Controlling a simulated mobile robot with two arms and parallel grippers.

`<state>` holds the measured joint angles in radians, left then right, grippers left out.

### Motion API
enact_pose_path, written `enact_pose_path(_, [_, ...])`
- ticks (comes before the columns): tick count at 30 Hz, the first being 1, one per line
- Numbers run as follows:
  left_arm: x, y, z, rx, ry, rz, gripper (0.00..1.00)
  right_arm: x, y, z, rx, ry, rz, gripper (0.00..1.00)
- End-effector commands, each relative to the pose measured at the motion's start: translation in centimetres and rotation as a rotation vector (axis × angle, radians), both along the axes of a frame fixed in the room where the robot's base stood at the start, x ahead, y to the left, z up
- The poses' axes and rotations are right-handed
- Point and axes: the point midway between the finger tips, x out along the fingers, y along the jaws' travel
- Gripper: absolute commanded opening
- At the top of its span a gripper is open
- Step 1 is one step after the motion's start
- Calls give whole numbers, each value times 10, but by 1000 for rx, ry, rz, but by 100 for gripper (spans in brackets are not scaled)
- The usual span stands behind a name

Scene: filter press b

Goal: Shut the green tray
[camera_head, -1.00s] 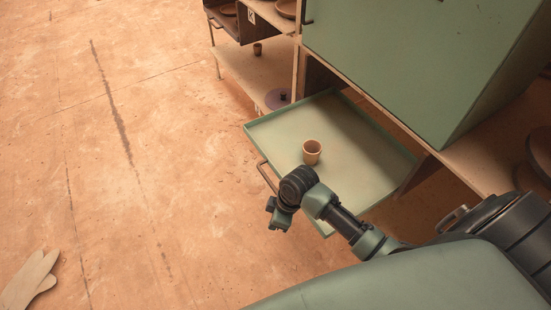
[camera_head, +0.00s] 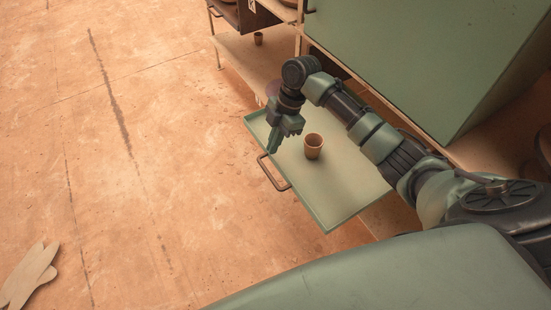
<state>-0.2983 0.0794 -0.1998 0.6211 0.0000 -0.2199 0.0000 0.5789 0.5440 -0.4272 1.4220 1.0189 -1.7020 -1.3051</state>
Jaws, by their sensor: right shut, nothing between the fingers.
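The green tray (camera_head: 340,190) is pulled out from under the large green cabinet, low over the floor. Its bar handle (camera_head: 270,178) sticks out from the front edge on the left. A small brown cup (camera_head: 313,146) stands upright on the tray. My right gripper (camera_head: 273,146) is shut and empty, pointing down over the tray's front left part, left of the cup and just behind the handle in the picture. Whether it touches the tray I cannot tell. My right arm hides the tray's back edge. My left gripper is not in view.
The green cabinet (camera_head: 430,55) stands above and behind the tray. A low shelf (camera_head: 245,60) with another small cup (camera_head: 258,38) is at the back left. A pale glove (camera_head: 28,277) lies on the floor at the lower left. The floor left of the tray is clear.

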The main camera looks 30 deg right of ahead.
Motion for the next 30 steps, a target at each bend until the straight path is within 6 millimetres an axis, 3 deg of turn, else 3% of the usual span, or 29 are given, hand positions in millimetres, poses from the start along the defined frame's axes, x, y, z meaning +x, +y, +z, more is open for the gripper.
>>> enact_pose_path(5, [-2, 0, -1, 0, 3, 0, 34, 0, 5, -15, 3, 2, 6, 0])
enact_pose_path(17, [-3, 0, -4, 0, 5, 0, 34, -3, 33, -94, 3, 3, 4, 0])
enact_pose_path(22, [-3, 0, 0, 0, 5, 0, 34, 0, 6, -92, -1, 0, 0, 0])
enact_pose_path(30, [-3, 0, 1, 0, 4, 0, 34, 1, -8, -93, 1, 0, 4, 0])
